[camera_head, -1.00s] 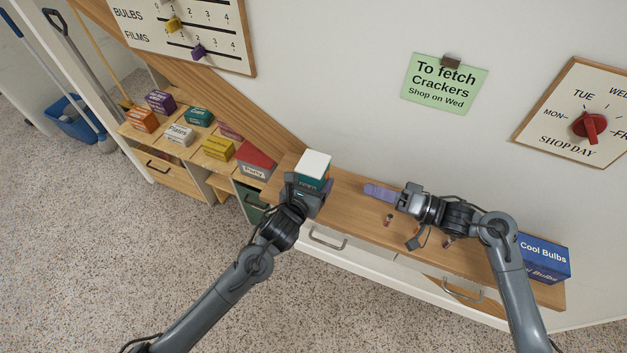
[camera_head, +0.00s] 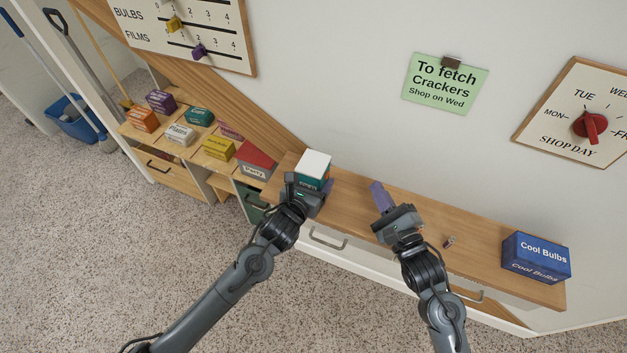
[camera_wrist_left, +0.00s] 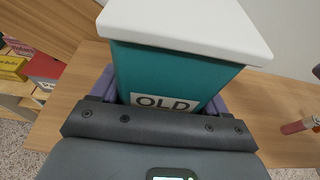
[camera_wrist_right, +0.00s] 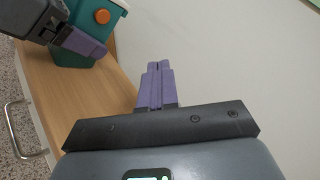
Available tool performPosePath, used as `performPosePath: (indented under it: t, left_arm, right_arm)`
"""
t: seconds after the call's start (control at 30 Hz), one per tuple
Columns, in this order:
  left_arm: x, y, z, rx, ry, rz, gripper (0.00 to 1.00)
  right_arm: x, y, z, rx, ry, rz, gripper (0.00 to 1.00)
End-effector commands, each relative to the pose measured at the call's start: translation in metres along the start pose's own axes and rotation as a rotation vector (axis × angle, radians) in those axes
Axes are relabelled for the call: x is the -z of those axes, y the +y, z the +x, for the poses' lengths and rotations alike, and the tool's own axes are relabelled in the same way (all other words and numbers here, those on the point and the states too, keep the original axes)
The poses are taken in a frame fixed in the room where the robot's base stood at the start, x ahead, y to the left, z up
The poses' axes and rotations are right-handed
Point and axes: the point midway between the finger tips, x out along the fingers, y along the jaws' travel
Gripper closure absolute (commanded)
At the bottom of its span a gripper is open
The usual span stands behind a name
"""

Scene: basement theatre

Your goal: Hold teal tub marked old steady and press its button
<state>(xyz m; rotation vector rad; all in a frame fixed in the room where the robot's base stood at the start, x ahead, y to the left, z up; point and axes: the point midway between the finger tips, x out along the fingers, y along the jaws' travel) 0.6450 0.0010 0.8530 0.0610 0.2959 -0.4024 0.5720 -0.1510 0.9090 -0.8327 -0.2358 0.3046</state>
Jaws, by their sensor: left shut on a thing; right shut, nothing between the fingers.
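The teal tub (camera_head: 312,171) with a white lid stands on the wooden shelf at the wall. Its OLD label (camera_wrist_left: 165,103) faces my left wrist camera. My left gripper (camera_head: 309,193) is shut on the tub, its purple fingers on either side. The right wrist view shows the tub (camera_wrist_right: 70,55) at the upper left, with a round orange button (camera_wrist_right: 102,16) on its side. My right gripper (camera_head: 379,193) is shut and empty over the shelf, to the right of the tub and apart from it. Its purple fingertips (camera_wrist_right: 158,72) are together.
A blue Cool Bulbs box (camera_head: 536,258) stands at the shelf's right end. A small red-tipped item (camera_head: 449,242) lies on the shelf. Several small boxes, one a Party box (camera_head: 256,163), stand at the left. The shelf between the tub and my right gripper is clear.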

Motion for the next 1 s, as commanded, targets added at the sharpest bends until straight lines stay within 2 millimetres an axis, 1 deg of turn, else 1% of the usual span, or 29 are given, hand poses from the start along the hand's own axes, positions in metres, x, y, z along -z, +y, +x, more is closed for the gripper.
performPosePath:
  t: [0.03,0.17,0.7,1.0]
  left_arm:
    - [0.001,0.000,0.000,0.000,0.002,0.001,0.60]
    - [0.001,0.000,0.000,0.001,0.002,0.001,0.60]
    - [0.001,0.000,0.000,0.000,0.003,0.001,0.60]
    - [0.001,0.000,0.000,0.000,0.002,0.001,0.60]
  right_arm:
    - [0.002,0.005,-0.002,-0.006,0.005,0.005,1.00]
    - [0.001,0.012,0.000,-0.012,0.009,0.008,1.00]
    - [-0.030,0.042,0.042,-0.012,0.007,0.007,1.00]
    - [-0.039,0.052,0.055,-0.012,0.009,0.006,1.00]
